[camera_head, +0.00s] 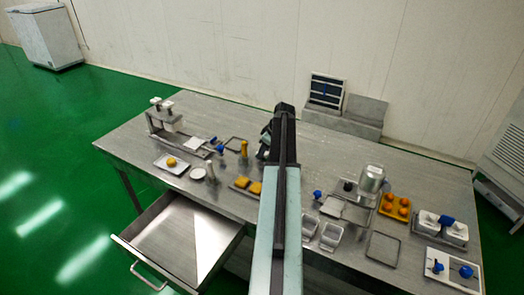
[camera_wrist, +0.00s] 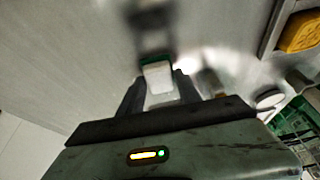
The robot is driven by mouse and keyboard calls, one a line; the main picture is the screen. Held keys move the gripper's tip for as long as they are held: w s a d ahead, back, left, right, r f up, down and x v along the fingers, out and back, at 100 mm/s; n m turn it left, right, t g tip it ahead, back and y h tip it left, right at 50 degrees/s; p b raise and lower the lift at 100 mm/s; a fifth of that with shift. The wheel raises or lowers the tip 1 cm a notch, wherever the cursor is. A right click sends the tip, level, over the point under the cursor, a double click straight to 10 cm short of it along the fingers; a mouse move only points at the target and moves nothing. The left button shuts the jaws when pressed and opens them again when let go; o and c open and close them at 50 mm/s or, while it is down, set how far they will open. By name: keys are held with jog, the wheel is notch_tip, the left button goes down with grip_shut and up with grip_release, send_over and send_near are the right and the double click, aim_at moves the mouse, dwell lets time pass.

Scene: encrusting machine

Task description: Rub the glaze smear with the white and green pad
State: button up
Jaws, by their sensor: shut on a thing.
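The white and green pad (camera_wrist: 158,77) is between the fingers of my gripper (camera_wrist: 160,88) in the wrist view. Its white face is towards the camera, with a green band along its far edge. My gripper is shut on it, over or close to the grey metal tabletop; I cannot tell whether the pad touches it. A bright pale patch (camera_wrist: 187,63) shows just right of the pad; I cannot tell whether it is the glaze smear or a reflection. In the head view my arm hides the pad and most of the gripper.
The steel table (camera_head: 330,150) holds trays and tools on both sides of my arm. An open drawer (camera_head: 185,240) juts out at front left. Orange pieces (camera_head: 394,206) sit in a tray at right, near a metal canister (camera_head: 371,179). Bare tabletop lies towards the back.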

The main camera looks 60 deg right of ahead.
jog(key=shift+s+d+f, duration=0.1)
jog(key=shift+s, duration=1.5)
jog(key=shift+w+r, duration=0.2)
jog(key=shift+w, duration=1.45)
jog(key=shift+w+a+f, duration=0.1)
jog(key=shift+w+a, duration=0.05)
jog(key=shift+w, duration=0.7)
jog(key=shift+w+a, duration=0.15)
jog(key=shift+w, duration=0.7)
jog(key=shift+w+a, duration=0.1)
jog(key=shift+w, duration=1.5)
notch_tip(320, 180, up, 6)
jog(key=p, duration=0.6)
